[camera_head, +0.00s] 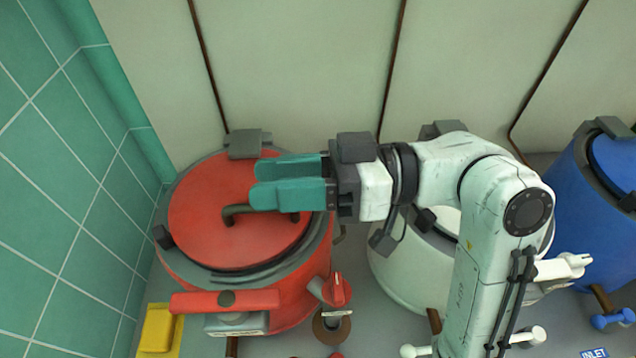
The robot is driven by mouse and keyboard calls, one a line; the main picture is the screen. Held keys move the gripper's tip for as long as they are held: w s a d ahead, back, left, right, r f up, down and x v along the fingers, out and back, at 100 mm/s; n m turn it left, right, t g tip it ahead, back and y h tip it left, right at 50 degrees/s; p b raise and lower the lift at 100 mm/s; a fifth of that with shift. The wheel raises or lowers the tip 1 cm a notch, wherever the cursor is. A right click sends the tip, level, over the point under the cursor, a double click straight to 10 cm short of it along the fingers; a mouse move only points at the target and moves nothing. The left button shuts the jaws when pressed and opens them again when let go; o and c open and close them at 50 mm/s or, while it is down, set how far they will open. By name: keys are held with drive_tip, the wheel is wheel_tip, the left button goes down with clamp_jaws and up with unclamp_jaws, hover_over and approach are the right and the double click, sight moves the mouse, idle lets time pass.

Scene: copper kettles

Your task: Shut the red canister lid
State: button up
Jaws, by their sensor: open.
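The red canister (285,308) stands at the left, near the tiled wall. Its round red lid (200,205) lies over the top, with a grey hinge block (245,143) at the back. A dark gap or seal shows along the lid's front edge; I cannot tell if the lid is fully seated. A dark bent handle (238,212) is on the lid. My gripper (256,182), with teal fingers, is open over the right half of the lid and points left.
A red bar (224,301) crosses the canister's front, above a grey plate. A red-handled valve (337,290) stands at its front right. A white canister (395,275) is partly behind my arm, and a blue canister (575,205) is at the right. A yellow object (160,328) lies front left.

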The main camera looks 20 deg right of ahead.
drive_tip(key=s+d+r+p, duration=0.1)
drive_tip(key=s+r+p, duration=0.2)
drive_tip(key=s+p, duration=0.4)
drive_tip(key=shift+d+r+p, duration=0.15)
drive_tip(key=shift+p, duration=2.7)
drive_tip(key=shift+s, duration=0.1)
